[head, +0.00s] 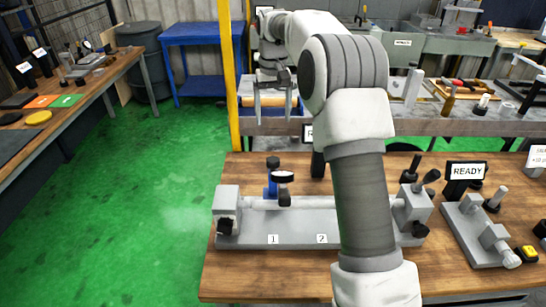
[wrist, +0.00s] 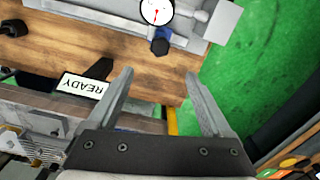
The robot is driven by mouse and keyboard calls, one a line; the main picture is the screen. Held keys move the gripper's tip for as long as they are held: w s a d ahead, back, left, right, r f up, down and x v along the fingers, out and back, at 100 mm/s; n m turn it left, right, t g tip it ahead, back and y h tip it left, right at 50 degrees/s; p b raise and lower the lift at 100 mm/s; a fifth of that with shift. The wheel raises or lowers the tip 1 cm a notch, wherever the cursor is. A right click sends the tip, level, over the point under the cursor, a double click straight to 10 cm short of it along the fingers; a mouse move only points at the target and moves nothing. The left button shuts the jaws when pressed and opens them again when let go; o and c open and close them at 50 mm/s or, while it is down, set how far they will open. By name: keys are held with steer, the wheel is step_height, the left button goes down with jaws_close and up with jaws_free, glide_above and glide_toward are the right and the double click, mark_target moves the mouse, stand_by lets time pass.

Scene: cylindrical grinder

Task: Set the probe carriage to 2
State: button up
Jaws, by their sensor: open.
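The probe carriage (head: 284,189), with a round dial face on top, sits on the rail of a grey fixture (head: 245,238), near its left end and above the label 1 (head: 273,239). The label 2 (head: 321,239) is further right, beside my forearm. A blue post with a dark knob (head: 271,178) stands just behind the carriage. In the wrist view the dial (wrist: 156,11) shows at the top edge, with the blue post (wrist: 160,44) below it. My gripper (head: 273,102) is open and empty, beyond the fixture and apart from the carriage. Its fingers (wrist: 160,76) point downward in the head view.
My arm hides part of the fixture's right half. A READY sign (head: 467,171) and a second grey fixture (head: 475,233) stand at the right of the wooden table (head: 245,275). A yellow post (head: 231,80) rises behind the table. Green floor is clear at left.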

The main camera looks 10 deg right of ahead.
mark_target(273, 159)
step_height(273, 159, down, 15)
steer(key=shift+f, duration=0.1)
steer(key=shift+c, duration=0.3)
jaws_close()
stand_by(0.5)
